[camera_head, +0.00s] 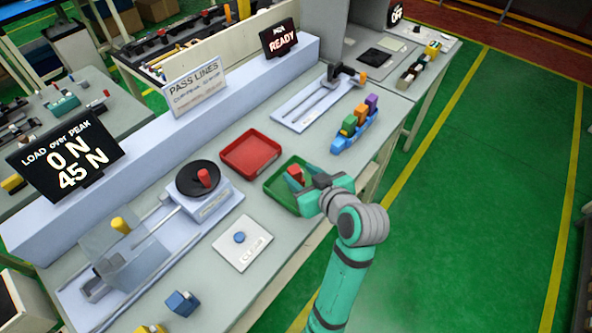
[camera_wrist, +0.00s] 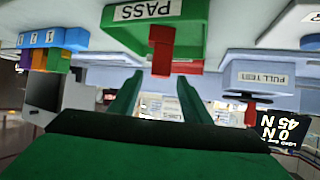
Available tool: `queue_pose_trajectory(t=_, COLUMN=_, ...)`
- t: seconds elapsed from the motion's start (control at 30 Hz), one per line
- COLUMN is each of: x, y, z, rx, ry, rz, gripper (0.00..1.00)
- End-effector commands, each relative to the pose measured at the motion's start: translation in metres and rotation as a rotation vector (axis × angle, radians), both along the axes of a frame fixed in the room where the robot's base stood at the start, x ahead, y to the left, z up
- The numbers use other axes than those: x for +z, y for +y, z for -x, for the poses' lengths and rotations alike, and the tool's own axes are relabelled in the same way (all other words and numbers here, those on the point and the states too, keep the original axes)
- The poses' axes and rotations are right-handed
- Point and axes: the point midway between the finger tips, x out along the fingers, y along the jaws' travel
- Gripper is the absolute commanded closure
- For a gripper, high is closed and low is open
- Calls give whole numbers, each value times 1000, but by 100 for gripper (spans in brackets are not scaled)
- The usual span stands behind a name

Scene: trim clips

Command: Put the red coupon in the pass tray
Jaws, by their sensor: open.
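The red coupon (camera_head: 296,172) is at the green pass tray (camera_head: 277,189), beside my gripper (camera_head: 305,181). In the wrist view, which looks upside down, the red coupon (camera_wrist: 161,48) shows against the green tray (camera_wrist: 112,31) with its PASS label. My gripper (camera_wrist: 160,82) is open, with its two green fingers apart on either side of the coupon's line. I cannot tell whether the coupon rests on the tray floor, as the gripper hides part of the tray in the head view.
A red tray (camera_head: 250,154) lies left of the green tray. A blue rack (camera_head: 347,142) with coloured pieces stands to the right. The test machine's black disc (camera_head: 198,180) with a red knob, a pad with a blue button (camera_head: 239,237) and a load display (camera_head: 66,160) are left.

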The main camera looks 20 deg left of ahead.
Motion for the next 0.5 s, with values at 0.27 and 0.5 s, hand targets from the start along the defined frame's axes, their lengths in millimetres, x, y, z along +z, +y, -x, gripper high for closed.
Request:
queue_pose_trajectory(t=0.27, x=26, y=-36, z=31, rx=-4, ry=-2, rz=1, gripper=57)
queue_pose_trajectory(t=0.5, x=37, y=-51, z=46, rx=-1, ry=-2, rz=0, gripper=57)
